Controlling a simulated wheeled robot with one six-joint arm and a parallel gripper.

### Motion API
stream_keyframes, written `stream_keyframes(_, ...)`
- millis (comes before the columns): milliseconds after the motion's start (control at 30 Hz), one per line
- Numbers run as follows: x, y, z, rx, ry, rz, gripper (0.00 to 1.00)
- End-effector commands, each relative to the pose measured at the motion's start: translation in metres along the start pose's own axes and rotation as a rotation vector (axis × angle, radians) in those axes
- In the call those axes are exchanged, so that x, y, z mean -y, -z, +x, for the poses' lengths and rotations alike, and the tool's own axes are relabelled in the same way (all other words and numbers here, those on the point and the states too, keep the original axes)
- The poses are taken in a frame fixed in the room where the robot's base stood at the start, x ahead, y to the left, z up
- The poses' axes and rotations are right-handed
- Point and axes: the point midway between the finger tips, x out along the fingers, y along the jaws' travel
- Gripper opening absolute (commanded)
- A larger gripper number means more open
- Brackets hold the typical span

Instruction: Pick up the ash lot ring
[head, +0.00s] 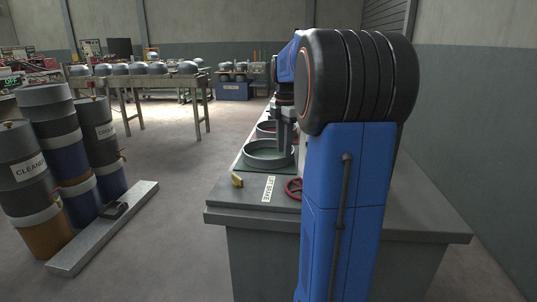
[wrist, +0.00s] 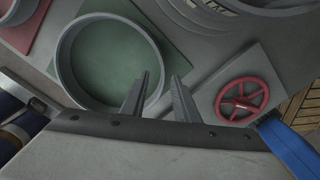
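A large pale grey ring (head: 268,160) lies on a green pad on the bench; it also shows in the wrist view (wrist: 62,60). I see no writing on it that marks it as the ash lot ring. My gripper (wrist: 161,75) is open, pointing down at the ring's right side. In the wrist view one finger appears inside the ring's wall and the other outside it, with the wall between them. In the head view the fingers (head: 285,138) are at the ring's right edge. Their height against the rim is hard to tell.
A second ring on a red pad (wrist: 42,28) is partly visible. More grey rings (wrist: 200,14) are at the wrist view's top right. A red handwheel (head: 293,188), a label plate (head: 269,189) and a yellow item (head: 237,180) are near the bench's front. Drums (head: 60,150) stand left.

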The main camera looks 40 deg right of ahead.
Motion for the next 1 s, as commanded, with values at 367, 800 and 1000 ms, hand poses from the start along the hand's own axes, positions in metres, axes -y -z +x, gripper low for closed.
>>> stream_keyframes(367,0.003,0.008,0.043,-0.001,0.001,0.000,0.28)
stream_keyframes(800,0.002,0.008,0.044,0.000,0.001,0.000,0.00)
stream_keyframes(1000,0.002,0.008,0.044,0.000,0.000,0.000,0.00)
